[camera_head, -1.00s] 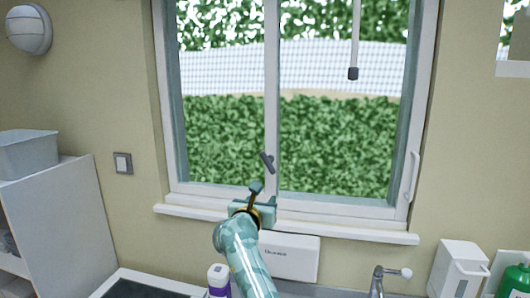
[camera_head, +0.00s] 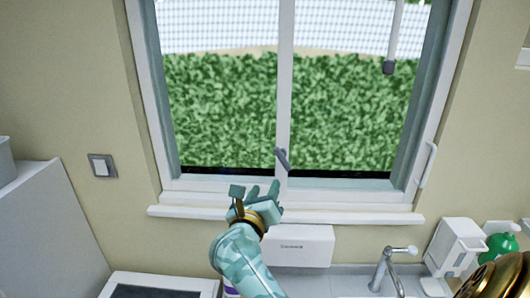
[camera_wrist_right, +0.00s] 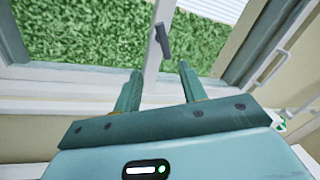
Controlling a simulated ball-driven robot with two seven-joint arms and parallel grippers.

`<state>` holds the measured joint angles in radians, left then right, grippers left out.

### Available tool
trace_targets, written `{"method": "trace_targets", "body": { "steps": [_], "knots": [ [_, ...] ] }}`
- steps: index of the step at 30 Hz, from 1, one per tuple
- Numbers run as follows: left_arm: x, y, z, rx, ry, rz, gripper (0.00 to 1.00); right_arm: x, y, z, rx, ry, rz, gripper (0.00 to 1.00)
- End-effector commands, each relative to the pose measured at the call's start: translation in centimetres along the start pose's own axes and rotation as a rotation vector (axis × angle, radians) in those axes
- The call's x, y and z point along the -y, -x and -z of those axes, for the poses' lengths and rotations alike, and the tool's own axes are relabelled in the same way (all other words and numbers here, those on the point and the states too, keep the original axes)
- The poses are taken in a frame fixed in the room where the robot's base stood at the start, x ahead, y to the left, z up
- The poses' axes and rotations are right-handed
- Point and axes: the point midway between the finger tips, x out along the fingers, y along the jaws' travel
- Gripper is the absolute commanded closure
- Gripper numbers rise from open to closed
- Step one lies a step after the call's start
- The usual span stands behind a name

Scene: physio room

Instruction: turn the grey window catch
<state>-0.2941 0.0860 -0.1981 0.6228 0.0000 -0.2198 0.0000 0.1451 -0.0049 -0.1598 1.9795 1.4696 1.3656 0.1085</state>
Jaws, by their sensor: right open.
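The grey window catch (camera_head: 282,159) is a short dark grey lever on the white middle upright of the window. It leans, its upper end to the left and its lower end to the right. It also shows in the right wrist view (camera_wrist_right: 163,42), just beyond the fingertips. My right gripper (camera_head: 254,189) is in front of the window, below and left of the catch in the head view. Its two fingers are spread, with nothing between them, and they look apart from the catch. In the right wrist view the gripper (camera_wrist_right: 160,70) points towards the catch. My left gripper is not in view.
The window sill (camera_head: 330,217) runs below the catch, with a white box (camera_head: 300,247) under it. A tap (camera_head: 386,268) and white dispenser (camera_head: 455,245) stand lower right. A grey rod (camera_head: 389,66) hangs before the right pane. A white handle (camera_head: 427,165) is on the right frame.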

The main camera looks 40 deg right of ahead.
Motion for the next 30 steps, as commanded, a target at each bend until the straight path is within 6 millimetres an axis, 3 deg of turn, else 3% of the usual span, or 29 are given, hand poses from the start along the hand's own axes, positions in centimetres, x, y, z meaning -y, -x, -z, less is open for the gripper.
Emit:
{"method": "trace_targets", "body": {
  "steps": [7,11,14,24,30],
  "knots": [
    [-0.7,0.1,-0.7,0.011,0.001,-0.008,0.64,0.3,-0.1,0.1,-0.014,0.049,0.009,0.59],
    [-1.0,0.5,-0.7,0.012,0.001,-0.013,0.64,0.3,-1.1,-0.1,-0.011,0.057,0.010,0.59],
    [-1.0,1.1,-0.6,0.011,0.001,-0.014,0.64,0.5,-2.9,-0.1,-0.013,0.058,0.012,0.59],
    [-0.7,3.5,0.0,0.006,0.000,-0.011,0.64,0.6,-11.5,-0.1,-0.013,0.058,0.013,0.59],
    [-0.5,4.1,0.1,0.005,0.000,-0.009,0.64,0.5,-15.0,0.2,-0.013,0.056,0.010,0.59]
  ]
}}
